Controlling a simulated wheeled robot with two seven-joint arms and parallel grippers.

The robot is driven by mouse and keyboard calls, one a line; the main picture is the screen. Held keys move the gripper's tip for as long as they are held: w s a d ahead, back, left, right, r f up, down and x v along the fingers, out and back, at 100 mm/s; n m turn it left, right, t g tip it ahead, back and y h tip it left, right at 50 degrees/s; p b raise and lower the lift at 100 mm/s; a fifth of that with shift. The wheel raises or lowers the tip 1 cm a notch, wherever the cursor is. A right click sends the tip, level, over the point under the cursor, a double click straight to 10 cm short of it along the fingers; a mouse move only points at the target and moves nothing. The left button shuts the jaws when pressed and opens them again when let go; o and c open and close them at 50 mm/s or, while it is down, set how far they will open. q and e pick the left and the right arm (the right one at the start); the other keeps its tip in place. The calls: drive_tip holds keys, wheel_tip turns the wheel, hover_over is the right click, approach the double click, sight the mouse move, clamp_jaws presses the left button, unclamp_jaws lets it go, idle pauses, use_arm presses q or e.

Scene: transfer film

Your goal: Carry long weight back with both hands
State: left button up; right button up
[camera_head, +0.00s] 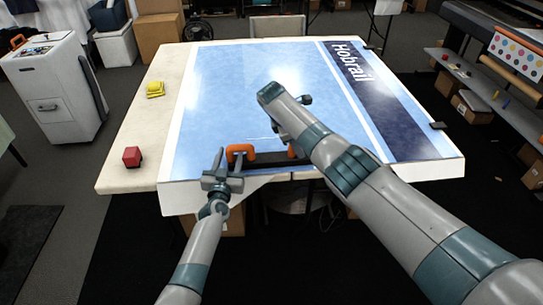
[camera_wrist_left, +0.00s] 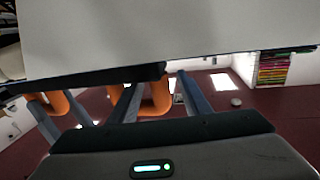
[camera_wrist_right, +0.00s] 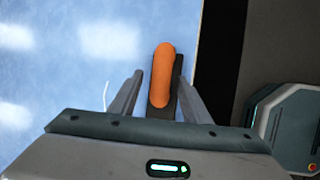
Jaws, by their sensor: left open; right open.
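The long weight (camera_head: 272,158) is a dark bar with orange handles, lying along the table's front edge on the blue printed sheet. Its left handle (camera_head: 240,149) stands just beyond my left gripper (camera_head: 229,161). That gripper is open, and in the left wrist view an orange handle (camera_wrist_left: 156,98) shows between its fingers, below the dark bar (camera_wrist_left: 90,77).
The table (camera_head: 126,172) carries the blue "Hobrail" sheet (camera_head: 225,85). A red block (camera_head: 132,157) and a yellow object (camera_head: 155,89) lie on its left side. A white cabinet (camera_head: 52,88) stands at left and a large printer (camera_head: 495,60) at right.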

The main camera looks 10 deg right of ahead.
use_arm(q)
clamp_jaws()
use_arm(e)
clamp_jaws()
idle(1.1)
use_arm(q)
drive_tip(key=shift+w+r, duration=0.15)
drive_tip(key=shift+r, duration=0.15)
use_arm(e)
drive_tip(key=shift+w+r, duration=0.2)
drive_tip(key=shift+r, duration=0.05)
